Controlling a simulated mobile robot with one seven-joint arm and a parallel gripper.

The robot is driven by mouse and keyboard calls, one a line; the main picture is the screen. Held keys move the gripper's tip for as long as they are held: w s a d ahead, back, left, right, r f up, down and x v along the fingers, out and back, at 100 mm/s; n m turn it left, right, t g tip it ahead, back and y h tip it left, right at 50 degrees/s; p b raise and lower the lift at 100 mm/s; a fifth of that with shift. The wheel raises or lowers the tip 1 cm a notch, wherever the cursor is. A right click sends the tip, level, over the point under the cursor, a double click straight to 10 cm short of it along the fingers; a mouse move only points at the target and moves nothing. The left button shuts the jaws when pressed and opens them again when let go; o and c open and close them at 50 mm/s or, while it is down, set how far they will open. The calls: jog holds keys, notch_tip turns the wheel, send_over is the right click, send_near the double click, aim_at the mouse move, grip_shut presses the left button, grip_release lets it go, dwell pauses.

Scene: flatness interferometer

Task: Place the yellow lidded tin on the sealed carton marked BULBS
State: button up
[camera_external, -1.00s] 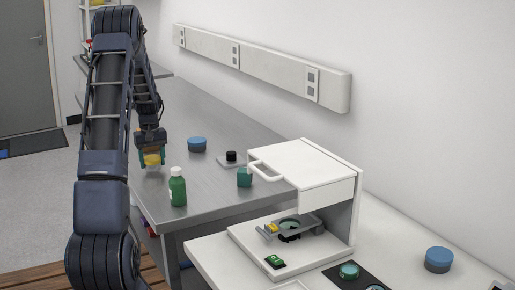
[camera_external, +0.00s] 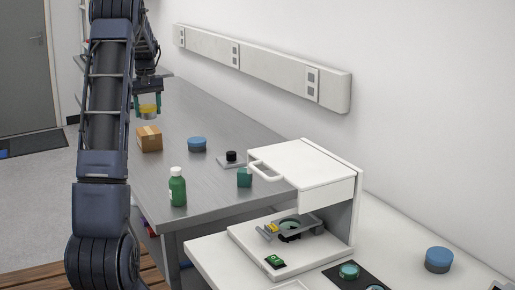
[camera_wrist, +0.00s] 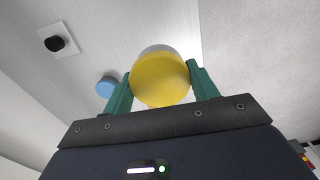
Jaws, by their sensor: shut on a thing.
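My gripper (camera_external: 148,108) is shut on the yellow lidded tin (camera_external: 148,112), holding it by its sides between green fingers. In the wrist view, the tin (camera_wrist: 160,80) shows its round yellow face and a pale grey rim between the fingertips (camera_wrist: 160,85). A brown cardboard carton (camera_external: 149,140) sits on the metal bench near its left edge. In the external view the tin appears just above the carton, with a gap between them. No marking on the carton can be read.
A white instrument housing (camera_external: 308,165) stands in front. The bench behind the carton looks clear.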

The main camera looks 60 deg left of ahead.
jog(key=w+a+r+n, duration=0.1)
jog(key=a+r, duration=0.3)
jog(key=a, duration=0.6)
jog(key=w+a+r+n, duration=0.1)
jog(key=w+a+r, duration=0.15)
jog(key=a, duration=0.75)
jog(key=f, duration=1.9)
jog(key=shift+s+a+f, duration=0.2)
jog(key=shift+s, duration=0.1)
jog(key=shift+f, duration=0.1)
jog(key=o, duration=1)
jog(key=shift+c, duration=0.2)
jog(key=shift+o, duration=0.2)
notch_tip(320, 180, up, 12)
